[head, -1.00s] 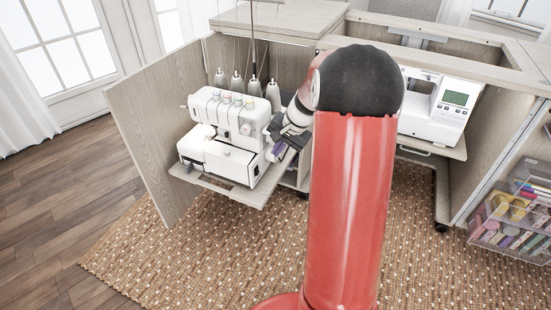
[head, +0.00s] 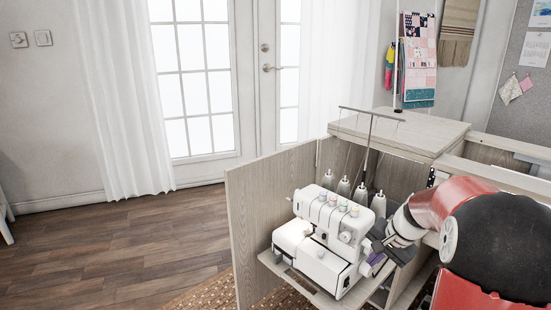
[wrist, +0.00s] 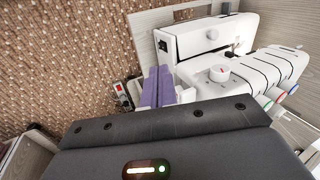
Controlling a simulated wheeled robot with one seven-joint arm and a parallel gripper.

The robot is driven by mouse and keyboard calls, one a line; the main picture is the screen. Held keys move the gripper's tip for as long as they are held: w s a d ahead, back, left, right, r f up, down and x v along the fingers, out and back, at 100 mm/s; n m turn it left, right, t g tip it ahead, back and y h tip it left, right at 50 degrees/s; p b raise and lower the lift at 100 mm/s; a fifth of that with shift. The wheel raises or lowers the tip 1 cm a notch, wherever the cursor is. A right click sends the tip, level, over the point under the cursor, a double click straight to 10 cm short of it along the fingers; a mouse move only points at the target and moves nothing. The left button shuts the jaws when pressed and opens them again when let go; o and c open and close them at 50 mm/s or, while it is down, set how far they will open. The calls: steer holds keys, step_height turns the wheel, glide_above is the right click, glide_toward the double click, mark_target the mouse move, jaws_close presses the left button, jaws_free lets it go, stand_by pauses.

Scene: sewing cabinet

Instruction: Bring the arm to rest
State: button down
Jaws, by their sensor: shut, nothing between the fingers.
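My gripper (head: 374,264) is at the right side of the white overlock machine (head: 322,238) in the head view, close to its lower right end. I cannot tell whether they touch. In the wrist view the purple fingers (wrist: 157,86) lie side by side, shut with nothing between them, just left of the machine (wrist: 238,72). My red arm reaches in from the lower right of the head view, bent at a dark joint, and hides part of the cabinet.
The machine stands on a shelf (head: 313,291) of the open sewing cabinet, whose door panel (head: 262,215) stands to its left. Thread cones (head: 361,197) and a thread stand (head: 368,140) rise behind it. The wooden floor (head: 120,250) at left is clear. A woven rug (wrist: 60,60) lies below.

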steer(key=s+a+r+n+h, duration=0.1)
steer(key=s+a+r+n, duration=0.2)
steer(key=s+a, duration=0.2)
steer(key=s+a+r+n+t+h, duration=0.1)
steer(key=s+a+r+n, duration=0.2)
steer(key=s, duration=0.8)
steer(key=s+a+r+n+t, duration=0.1)
steer(key=s+a+r+n, duration=0.2)
steer(key=s+a, duration=0.3)
steer(key=s, duration=0.3)
steer(key=shift+a+h, duration=0.35)
steer(key=shift+h, duration=0.05)
